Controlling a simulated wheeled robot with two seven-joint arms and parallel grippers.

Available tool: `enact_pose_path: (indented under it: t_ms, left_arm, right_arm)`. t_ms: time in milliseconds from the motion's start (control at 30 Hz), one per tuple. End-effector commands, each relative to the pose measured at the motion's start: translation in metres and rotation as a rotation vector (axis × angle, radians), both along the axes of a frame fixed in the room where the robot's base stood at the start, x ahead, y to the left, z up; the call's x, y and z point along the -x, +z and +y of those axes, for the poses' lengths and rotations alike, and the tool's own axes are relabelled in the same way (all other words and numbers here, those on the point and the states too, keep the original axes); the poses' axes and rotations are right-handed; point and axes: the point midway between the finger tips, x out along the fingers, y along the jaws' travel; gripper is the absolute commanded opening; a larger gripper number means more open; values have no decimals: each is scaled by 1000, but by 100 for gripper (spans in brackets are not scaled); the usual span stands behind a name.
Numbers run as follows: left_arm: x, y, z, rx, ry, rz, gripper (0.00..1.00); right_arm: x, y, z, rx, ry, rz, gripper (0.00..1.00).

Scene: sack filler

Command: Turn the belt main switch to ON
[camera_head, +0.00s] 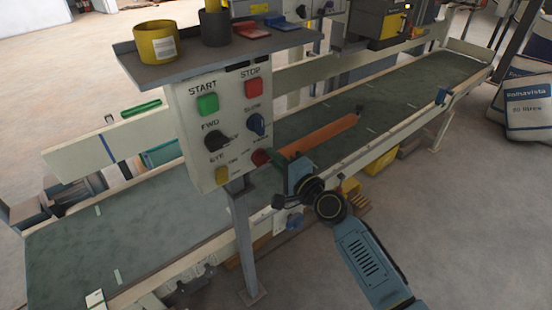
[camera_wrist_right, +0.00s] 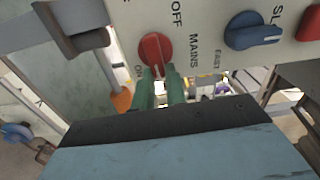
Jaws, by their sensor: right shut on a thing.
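The belt main switch is a red knob (camera_head: 261,157) at the lower right of the white control panel (camera_head: 225,105). In the right wrist view the red knob (camera_wrist_right: 154,46) sits beside the words OFF, MAINS and ON. My right gripper (camera_head: 274,161) is at the panel, and its two green fingers (camera_wrist_right: 160,82) are shut on the red knob, covering its lower part. I cannot tell for sure which mark the knob points to. My left gripper is not in view.
A blue SLOW/FAST knob (camera_head: 256,124) sits just above the red one. Green START (camera_head: 208,104) and red STOP (camera_head: 252,88) buttons are higher up. A shelf (camera_head: 180,70) with a yellow cup (camera_head: 156,42) tops the panel. The belt (camera_head: 400,92) with an orange bar (camera_head: 318,138) runs behind.

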Motion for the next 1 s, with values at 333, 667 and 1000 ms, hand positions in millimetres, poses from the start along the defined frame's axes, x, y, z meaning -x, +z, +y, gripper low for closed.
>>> enact_pose_path:
  t_ms: [333, 667, 1000]
  left_arm:
    - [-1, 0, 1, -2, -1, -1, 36]
    - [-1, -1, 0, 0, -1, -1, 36]
    - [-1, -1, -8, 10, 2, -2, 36]
  right_arm:
    - [2, -1, 6, -52, 12, 39, 0]
    - [2, 0, 6, -55, 12, 39, 0]
    - [2, -2, 5, -51, 11, 40, 35]
